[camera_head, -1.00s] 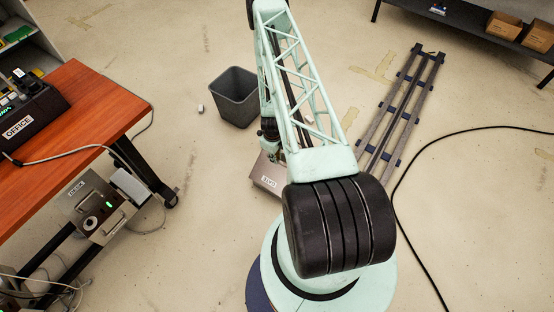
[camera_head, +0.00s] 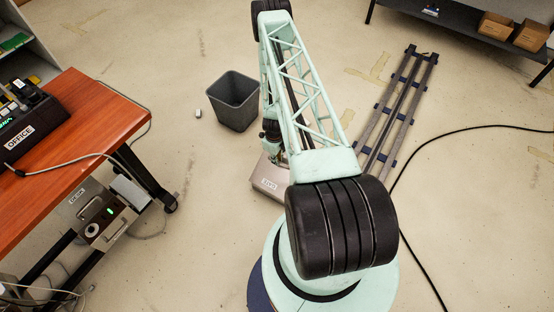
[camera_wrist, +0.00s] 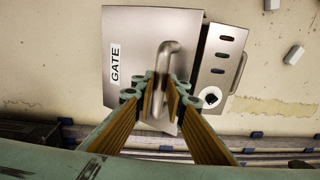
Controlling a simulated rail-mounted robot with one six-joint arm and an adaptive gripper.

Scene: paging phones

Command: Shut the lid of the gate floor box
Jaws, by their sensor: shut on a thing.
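The gate floor box (camera_head: 267,184) stands on the floor beside my base in the head view, partly hidden by my arm. In the wrist view its grey metal lid (camera_wrist: 137,35) carries the label GATE and a bent bar handle (camera_wrist: 166,50). My gripper (camera_wrist: 160,92) is shut on this handle, with a finger on each side. How far the lid stands open cannot be told. In the head view my gripper (camera_head: 277,156) is small, at the box.
A dark bin (camera_head: 234,100) stands behind the box. A rail-like track (camera_head: 400,105) lies to the right, and a black cable (camera_head: 420,150) curves over the floor. An orange-topped desk (camera_head: 95,120) with another metal box (camera_head: 97,215) below stands left.

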